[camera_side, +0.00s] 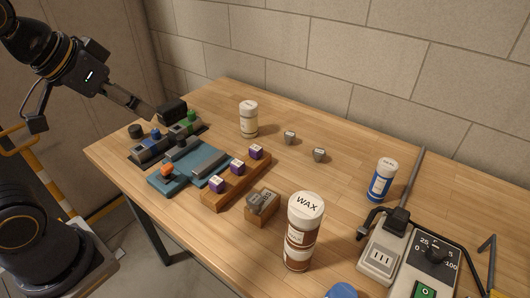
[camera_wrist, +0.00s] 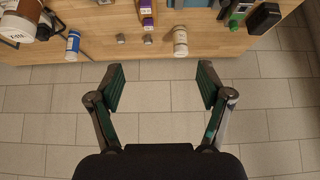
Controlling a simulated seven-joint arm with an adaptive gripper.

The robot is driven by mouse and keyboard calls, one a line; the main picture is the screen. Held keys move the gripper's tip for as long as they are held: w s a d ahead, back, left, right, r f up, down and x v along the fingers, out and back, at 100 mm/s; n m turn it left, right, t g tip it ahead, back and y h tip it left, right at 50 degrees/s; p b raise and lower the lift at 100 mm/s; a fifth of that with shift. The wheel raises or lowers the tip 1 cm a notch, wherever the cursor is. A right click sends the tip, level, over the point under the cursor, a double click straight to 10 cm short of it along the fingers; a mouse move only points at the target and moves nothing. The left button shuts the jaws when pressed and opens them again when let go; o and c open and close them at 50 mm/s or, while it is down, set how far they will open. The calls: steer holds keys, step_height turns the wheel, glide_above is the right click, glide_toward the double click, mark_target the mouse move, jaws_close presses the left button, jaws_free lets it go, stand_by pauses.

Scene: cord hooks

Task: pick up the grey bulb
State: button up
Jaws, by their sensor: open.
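Two small grey pieces stand on the bare wood near the wall in the side view, one nearer the white bottle (camera_side: 290,137) and one to its right (camera_side: 319,154). Both look bulb-like, but they are too small to tell which is the grey bulb. They also show at the top of the wrist view, as a right piece (camera_wrist: 147,39) and a left piece (camera_wrist: 121,38). My gripper (camera_wrist: 160,86) is open and empty. In the side view it is raised at the upper left, away from both pieces.
A white bottle (camera_side: 249,119) and a blue can (camera_side: 381,180) flank the pieces. A wooden rail (camera_side: 225,190) with purple-sided blocks, a small wooden block (camera_side: 261,206) with grey items, and a tall wax container (camera_side: 303,232) stand nearer the front. A power strip (camera_side: 383,252) is at right.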

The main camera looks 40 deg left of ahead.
steer(key=w+a+r+n+y, duration=0.1)
steer(key=w+a+r+n, duration=0.1)
steer(key=w+a, duration=0.45)
steer(key=n+g+y, duration=0.2)
steer(key=n+g, duration=0.2)
steer(key=n, duration=0.3)
glide_above(134, 128)
steer(key=s+d, duration=0.4)
step_height(134, 128, down, 17)
steer(key=x, duration=1)
steer(key=shift+f, duration=0.15)
steer(key=shift+x, duration=3)
steer(key=shift+a, duration=0.1)
steer(key=c, duration=1.3)
steer(key=shift+o, duration=0.2)
